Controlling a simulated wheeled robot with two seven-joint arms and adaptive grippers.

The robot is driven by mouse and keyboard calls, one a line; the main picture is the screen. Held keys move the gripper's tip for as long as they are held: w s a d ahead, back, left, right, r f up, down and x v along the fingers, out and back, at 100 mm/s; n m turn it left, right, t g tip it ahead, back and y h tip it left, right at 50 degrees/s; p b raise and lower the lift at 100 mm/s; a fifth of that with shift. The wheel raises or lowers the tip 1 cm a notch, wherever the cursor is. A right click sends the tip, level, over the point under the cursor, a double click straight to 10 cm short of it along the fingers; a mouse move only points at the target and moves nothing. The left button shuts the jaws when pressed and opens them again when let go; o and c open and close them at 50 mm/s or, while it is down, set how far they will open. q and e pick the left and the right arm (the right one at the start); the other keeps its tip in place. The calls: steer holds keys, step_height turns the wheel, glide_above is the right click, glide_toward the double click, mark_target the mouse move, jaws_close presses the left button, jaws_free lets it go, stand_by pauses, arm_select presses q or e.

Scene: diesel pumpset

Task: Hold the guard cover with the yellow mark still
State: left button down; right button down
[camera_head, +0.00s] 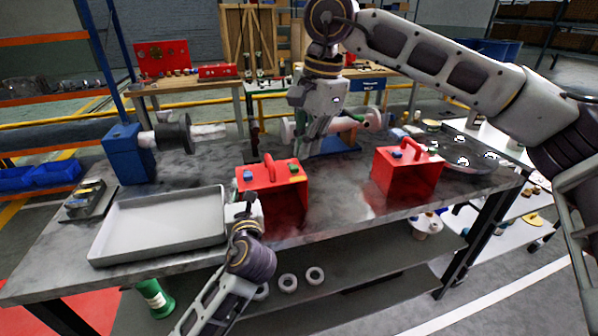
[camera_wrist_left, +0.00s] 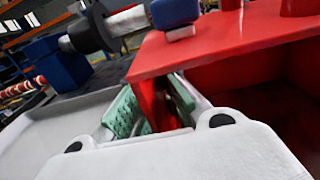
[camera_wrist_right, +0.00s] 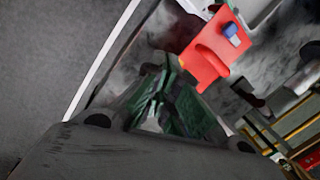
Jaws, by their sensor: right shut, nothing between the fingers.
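The guard cover with the yellow mark (camera_head: 270,197) is a red open-sided box with a top handle, on the bench at the middle. Its top has a blue block and a small yellowish mark. My left gripper (camera_head: 245,207) is at its left side. In the left wrist view the green-padded fingers (camera_wrist_left: 155,110) are either side of the red cover's wall (camera_wrist_left: 195,55) and look closed on it; the fingertips are partly hidden. A second red cover (camera_head: 405,175), with blue and green marks, stands to the right. My right gripper (camera_head: 312,140) is shut and empty, behind the covers.
A grey tray (camera_head: 160,222) lies left of the marked cover. A blue stand with a dark disc (camera_head: 173,136) is behind it. A pump on a blue base (camera_head: 340,143) is near my right gripper. A round dark tray (camera_head: 460,150) sits at right.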

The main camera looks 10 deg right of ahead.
mark_target(292, 167)
steer(key=m, duration=0.7)
steer(key=s+m+t, duration=0.1)
steer(key=m, duration=0.7)
steer(key=s+m+h, duration=0.1)
steer(key=m, duration=0.6)
steer(key=shift+a+r+m+t, duration=0.1)
steer(key=shift+r+m+t, duration=0.1)
steer(key=shift+m+t, duration=0.15)
steer(key=shift+f, duration=0.1)
stand_by(0.5)
steer(key=w+a+f, duration=0.1)
steer(key=w+f, duration=0.5)
steer(key=f, duration=0.3)
steer(key=shift+w+f, duration=0.15)
steer(key=shift+f, duration=0.1)
stand_by(0.4)
stand_by(0.4)
